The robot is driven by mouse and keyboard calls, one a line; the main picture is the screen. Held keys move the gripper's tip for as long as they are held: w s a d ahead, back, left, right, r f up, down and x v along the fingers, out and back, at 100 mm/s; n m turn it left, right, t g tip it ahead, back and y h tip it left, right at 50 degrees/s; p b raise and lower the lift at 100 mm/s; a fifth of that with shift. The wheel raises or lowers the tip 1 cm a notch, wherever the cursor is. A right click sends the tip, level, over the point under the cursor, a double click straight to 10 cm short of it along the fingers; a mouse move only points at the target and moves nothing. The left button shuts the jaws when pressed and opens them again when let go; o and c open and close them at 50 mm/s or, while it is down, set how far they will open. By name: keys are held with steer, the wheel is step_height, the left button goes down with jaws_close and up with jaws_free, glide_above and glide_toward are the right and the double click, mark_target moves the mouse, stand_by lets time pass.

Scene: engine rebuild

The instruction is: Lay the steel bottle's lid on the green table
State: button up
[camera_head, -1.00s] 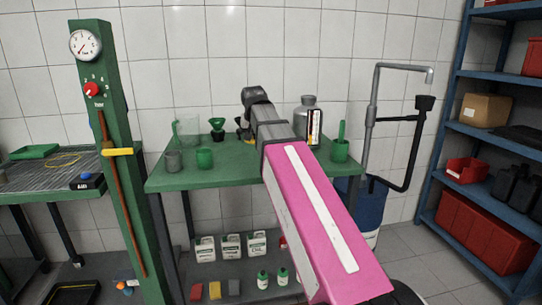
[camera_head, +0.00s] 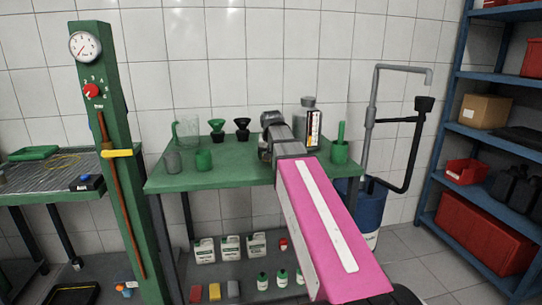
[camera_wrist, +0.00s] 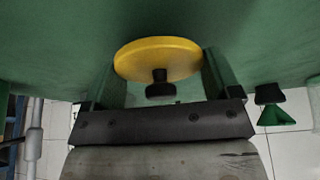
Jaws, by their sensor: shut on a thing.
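My gripper (camera_head: 268,119) is over the back-middle part of the green table (camera_head: 225,177), mostly hidden by my arm in the head view. In the wrist view it is shut on a yellow round lid (camera_wrist: 155,60) with a black knob, held between its two fingers. The green table top (camera_wrist: 60,40) fills much of that view behind the lid. A grey steel bottle (camera_head: 307,116) with a label stands on the table just right of the gripper. I cannot tell whether its top is capped.
A clear jug (camera_head: 186,130), a green funnel (camera_head: 217,129), a dark funnel (camera_head: 242,129), a grey cup (camera_head: 173,162) and a green cup (camera_head: 204,159) stand on the left half. A green holder (camera_head: 340,152) stands at the right. The table's front middle is clear.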

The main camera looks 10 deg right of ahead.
steer(key=shift+f, duration=0.6)
steer(key=o, duration=0.8)
steer(key=shift+c, duration=0.2)
steer(key=shift+r, duration=0.55)
steer(key=v, duration=1.2)
steer(key=shift+s, duration=0.1)
